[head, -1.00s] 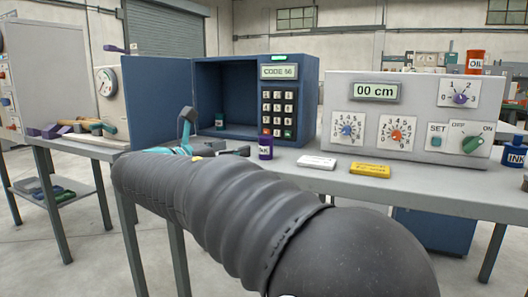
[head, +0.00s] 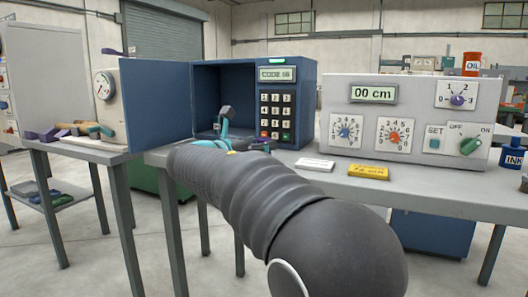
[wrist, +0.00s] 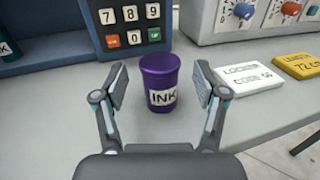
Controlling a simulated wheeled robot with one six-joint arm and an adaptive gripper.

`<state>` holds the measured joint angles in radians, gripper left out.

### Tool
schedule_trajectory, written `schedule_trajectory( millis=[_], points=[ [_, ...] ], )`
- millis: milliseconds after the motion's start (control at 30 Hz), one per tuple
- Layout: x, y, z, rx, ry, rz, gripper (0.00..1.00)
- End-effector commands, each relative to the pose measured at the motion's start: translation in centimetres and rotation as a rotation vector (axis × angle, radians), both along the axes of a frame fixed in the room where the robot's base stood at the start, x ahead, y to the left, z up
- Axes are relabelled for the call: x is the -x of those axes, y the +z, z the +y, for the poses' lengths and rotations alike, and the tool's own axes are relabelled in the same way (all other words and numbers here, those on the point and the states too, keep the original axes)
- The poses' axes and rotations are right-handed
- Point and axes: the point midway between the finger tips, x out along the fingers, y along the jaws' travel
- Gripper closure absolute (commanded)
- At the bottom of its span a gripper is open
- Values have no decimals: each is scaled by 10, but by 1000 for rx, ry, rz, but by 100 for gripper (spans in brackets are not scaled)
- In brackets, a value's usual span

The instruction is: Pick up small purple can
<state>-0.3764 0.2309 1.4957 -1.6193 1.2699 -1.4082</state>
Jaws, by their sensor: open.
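The small purple can (wrist: 160,80), with a white INK label, stands upright on the table in the wrist view. My gripper (wrist: 160,88) is open, with one finger on each side of the can and a visible gap to each. The can is not gripped. In the head view my gripper (head: 242,132) is in front of the blue safe's keypad side, and my arm and fingers hide most or all of the can.
The open blue safe (head: 288,75) with its keypad stands just behind the can. A dark teal can (wrist: 6,48) is at the left. A white card (wrist: 242,84) and a yellow card (wrist: 298,66) lie to the right, before the grey dial panel (head: 345,112).

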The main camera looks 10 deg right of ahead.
Motion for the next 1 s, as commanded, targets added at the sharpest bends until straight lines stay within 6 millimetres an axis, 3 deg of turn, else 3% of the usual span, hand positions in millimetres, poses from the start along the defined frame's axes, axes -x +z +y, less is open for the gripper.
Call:
schedule_trajectory(
  millis=[133, 367, 400, 667, 1000],
  points=[
    [-12, 0, -16, 1, -3, -1, 29],
    [-15, 0, -18, 0, 1, 0, 29],
    [-15, 0, -18, 0, 0, 0, 31],
    [-15, 0, -18, 0, 0, 0, 96],
    [-14, 3, -18, 0, 0, -1, 96]
  ],
)
